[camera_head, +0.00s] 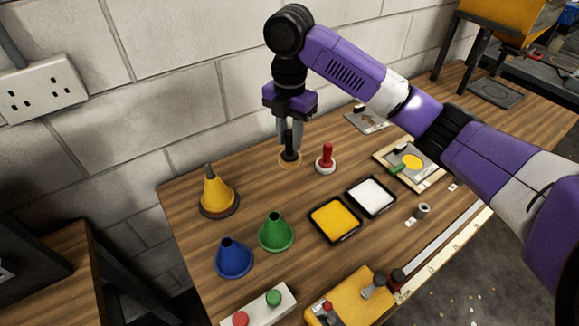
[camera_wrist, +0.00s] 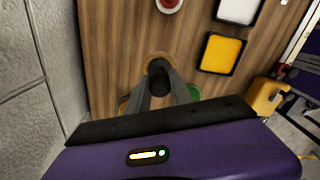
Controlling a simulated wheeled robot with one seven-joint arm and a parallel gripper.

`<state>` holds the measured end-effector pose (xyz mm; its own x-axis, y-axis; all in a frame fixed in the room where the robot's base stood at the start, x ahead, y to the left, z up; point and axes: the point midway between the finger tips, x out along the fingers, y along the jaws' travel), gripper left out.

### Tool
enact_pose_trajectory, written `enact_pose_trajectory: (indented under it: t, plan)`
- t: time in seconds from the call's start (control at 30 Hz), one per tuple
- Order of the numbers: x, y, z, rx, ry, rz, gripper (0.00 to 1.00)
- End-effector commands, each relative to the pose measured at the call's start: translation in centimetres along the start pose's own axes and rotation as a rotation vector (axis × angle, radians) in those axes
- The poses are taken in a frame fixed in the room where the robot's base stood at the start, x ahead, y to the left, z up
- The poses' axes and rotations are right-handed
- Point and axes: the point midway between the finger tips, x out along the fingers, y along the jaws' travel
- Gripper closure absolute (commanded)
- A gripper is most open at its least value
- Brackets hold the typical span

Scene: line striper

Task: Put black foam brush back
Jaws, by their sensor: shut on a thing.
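My gripper (camera_head: 290,139) is shut on the black foam brush (camera_head: 290,152), which hangs upright below the fingers near the back of the table. The brush also shows as a dark round end in the wrist view (camera_wrist: 158,80), between the fingertips. A round tan base or ring (camera_head: 288,163) lies on the table right at the brush's lower end, and its rim shows in the wrist view (camera_wrist: 158,55). I cannot tell whether the brush touches it or is just above it.
A red-handled tool (camera_head: 326,160) stands close on the right. Yellow (camera_head: 217,193), green (camera_head: 276,232) and blue (camera_head: 233,259) cones stand to the left and front. Yellow (camera_head: 334,220) and white (camera_head: 371,197) paint trays lie front right. The block wall is behind.

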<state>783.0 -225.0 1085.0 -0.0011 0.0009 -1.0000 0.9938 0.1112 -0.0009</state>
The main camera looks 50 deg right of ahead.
Motion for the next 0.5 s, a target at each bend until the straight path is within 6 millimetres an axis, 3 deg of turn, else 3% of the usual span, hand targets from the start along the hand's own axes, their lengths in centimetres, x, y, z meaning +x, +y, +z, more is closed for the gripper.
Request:
enact_pose_trajectory:
  t: [0.1,0.2,0.5]
  plan:
    - [3.0,0.0,-0.2,0.0,0.006,-0.001,1.0]
    - [4.5,0.0,-0.1,0.0,0.003,-0.001,1.0]
    - [6.7,0.0,-0.1,0.001,0.002,-0.001,1.0]
